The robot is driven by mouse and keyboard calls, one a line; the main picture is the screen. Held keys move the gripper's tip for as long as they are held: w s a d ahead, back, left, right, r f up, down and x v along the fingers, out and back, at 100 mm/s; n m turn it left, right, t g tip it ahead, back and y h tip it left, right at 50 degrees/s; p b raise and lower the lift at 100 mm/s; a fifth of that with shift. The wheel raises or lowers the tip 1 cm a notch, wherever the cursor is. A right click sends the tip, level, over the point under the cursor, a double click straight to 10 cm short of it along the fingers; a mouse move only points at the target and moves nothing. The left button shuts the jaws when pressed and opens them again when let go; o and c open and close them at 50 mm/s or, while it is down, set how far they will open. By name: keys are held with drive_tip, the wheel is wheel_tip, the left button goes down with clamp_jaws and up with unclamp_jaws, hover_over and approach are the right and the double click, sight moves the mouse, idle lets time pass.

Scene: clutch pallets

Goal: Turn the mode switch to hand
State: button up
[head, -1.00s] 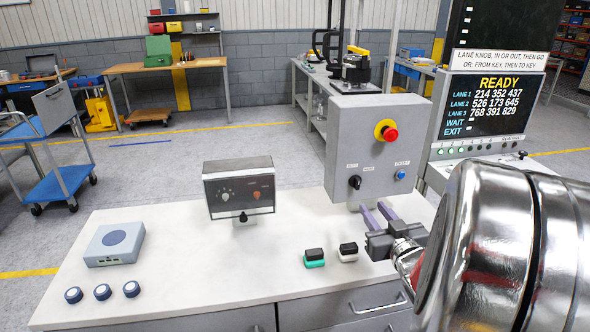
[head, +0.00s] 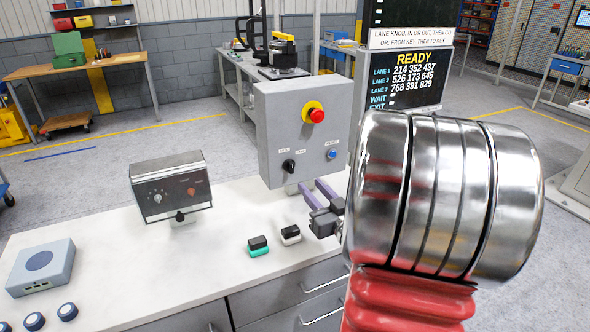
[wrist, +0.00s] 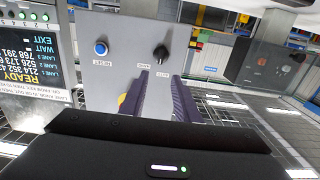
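The mode switch is a black knob (head: 288,166) low on the front of a grey control box (head: 262,135), under small labels that seem to read AUTO at left and HAND at right. The knob also shows in the wrist view (wrist: 161,52), where the box appears upside down. I cannot tell surely which label it points at. My gripper (head: 312,186) is below and right of the knob, apart from it. Its two purple fingers (wrist: 160,85) have a gap between them with nothing in it.
The box also carries a blue reset button (head: 331,154) and a red stop button (head: 317,115) on yellow. On the white bench (head: 110,265) are a small meter box (head: 171,187), a black-and-green block (head: 258,246) and a black-and-white block (head: 290,235). A lane screen (head: 408,80) stands behind.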

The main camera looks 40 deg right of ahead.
sight(292, 166)
drive_tip(key=x, duration=1.1)
drive_tip(key=shift+w+f, duration=0.1)
drive_tip(key=shift+w, duration=0.1)
drive_tip(key=shift+c, duration=0.4)
clamp_jaws()
